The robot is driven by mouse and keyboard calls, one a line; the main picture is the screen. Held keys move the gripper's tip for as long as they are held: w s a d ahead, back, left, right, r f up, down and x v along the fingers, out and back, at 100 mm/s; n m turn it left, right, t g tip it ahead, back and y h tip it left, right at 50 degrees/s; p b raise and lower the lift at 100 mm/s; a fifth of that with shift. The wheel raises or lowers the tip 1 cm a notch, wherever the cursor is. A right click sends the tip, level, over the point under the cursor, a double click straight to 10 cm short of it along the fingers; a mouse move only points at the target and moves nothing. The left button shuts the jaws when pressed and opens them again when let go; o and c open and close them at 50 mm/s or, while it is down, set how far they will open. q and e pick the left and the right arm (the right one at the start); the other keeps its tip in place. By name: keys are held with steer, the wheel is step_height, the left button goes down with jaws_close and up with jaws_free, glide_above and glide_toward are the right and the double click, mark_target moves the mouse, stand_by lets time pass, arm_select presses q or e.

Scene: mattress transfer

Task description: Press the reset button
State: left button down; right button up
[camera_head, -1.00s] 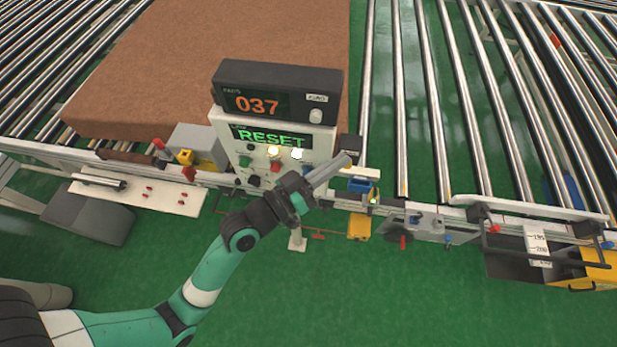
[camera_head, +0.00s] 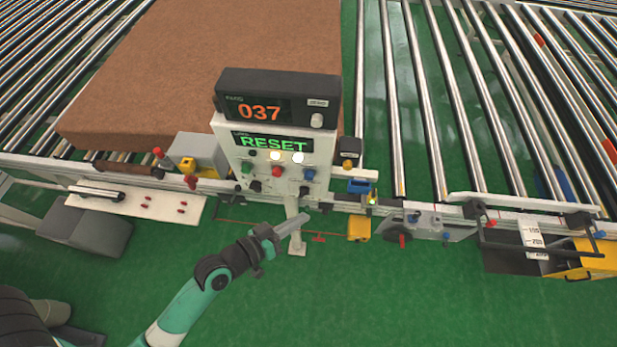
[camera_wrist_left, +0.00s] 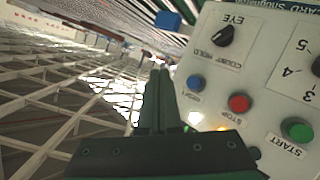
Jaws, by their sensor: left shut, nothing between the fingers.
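The control panel (camera_head: 262,188) stands upright at the conveyor edge. Its blue button (camera_head: 309,174) sits right of the red button (camera_head: 277,171) and the green button (camera_head: 247,168). In the left wrist view the blue button (camera_wrist_left: 195,83) is beside a small label, next to the red STOP button (camera_wrist_left: 239,103) and green START button (camera_wrist_left: 297,129). My left gripper (camera_head: 302,220) is shut and empty, below and in front of the panel, apart from the buttons. In the wrist view its fingertips (camera_wrist_left: 159,72) lie left of the blue button. My right gripper is out of view.
A counter (camera_head: 278,103) reads 037 above a screen (camera_head: 270,143) reading RESET. A brown mattress (camera_head: 190,70) lies on the rollers behind.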

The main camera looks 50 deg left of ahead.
mark_target(311, 179)
arm_select(q)
steer(key=w+a+b, duration=0.2)
steer(key=w+a, duration=0.3)
steer(key=w, duration=0.1)
steer(key=shift+w+a+b, duration=0.2)
steer(key=shift+a+b, duration=0.1)
steer(key=shift+b, duration=0.1)
steer(key=shift+w+a, duration=0.1)
stand_by(1.7)
steer(key=shift+w+a, duration=0.2)
steer(key=shift+w+a+b, duration=0.4)
steer(key=shift+w+a, duration=0.15)
steer(key=shift+w, duration=0.1)
stand_by(1.2)
stand_by(0.3)
steer(key=shift+s+d+p, duration=0.5)
steer(key=shift+s+d, duration=0.3)
steer(key=shift+s, duration=0.15)
